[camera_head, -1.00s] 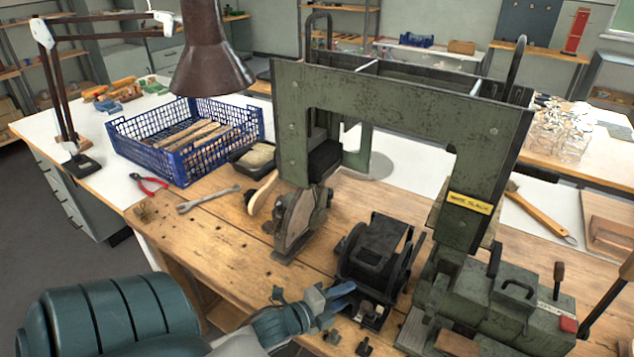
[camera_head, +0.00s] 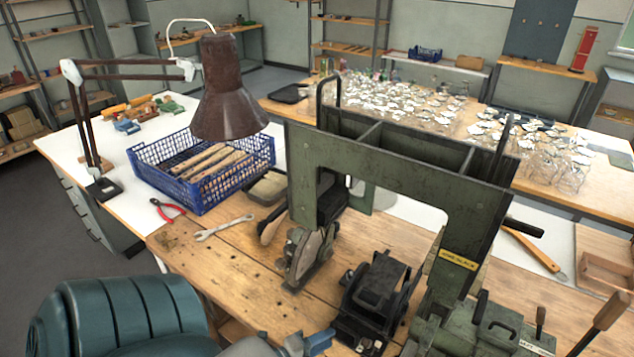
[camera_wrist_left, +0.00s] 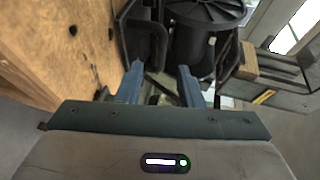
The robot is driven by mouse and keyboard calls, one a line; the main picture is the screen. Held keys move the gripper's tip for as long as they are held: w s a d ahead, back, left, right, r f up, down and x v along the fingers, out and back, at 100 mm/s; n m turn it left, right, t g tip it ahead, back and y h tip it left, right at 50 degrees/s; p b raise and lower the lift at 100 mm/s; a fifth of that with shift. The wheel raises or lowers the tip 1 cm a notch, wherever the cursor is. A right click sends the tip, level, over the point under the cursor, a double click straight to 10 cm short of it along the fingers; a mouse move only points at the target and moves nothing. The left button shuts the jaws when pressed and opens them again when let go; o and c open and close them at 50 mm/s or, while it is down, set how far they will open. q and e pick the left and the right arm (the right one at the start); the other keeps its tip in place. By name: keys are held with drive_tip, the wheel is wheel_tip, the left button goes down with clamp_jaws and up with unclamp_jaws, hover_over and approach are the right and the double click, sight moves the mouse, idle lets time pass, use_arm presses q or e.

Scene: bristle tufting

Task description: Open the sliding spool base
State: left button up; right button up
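The spool base is a dark metal unit (camera_head: 372,292) on the wooden bench, at the foot of the green machine frame (camera_head: 405,205). In the left wrist view its black spool (camera_wrist_left: 203,35) and the dark bracket (camera_wrist_left: 140,30) beside it lie beyond my fingertips. My left gripper (camera_head: 318,343) is at the bottom edge of the head view, in front and to the left of the base. In the left wrist view its blue fingers (camera_wrist_left: 161,72) are apart. Dark metal parts show between and beyond them; I cannot tell whether they touch. My right gripper is not in view.
A blue crate (camera_head: 203,197) with wooden pieces, red pliers (camera_head: 167,210) and a wrench (camera_head: 223,228) are at the left. A brown lamp (camera_head: 226,95) hangs near the crate. Levers with wooden grips (camera_head: 610,310) stand at the right. Bare bench (camera_head: 235,262) shows left of the machine.

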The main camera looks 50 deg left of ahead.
use_arm(q)
drive_tip(key=shift+p+v, duration=0.45)
drive_tip(key=shift+v, duration=0.5)
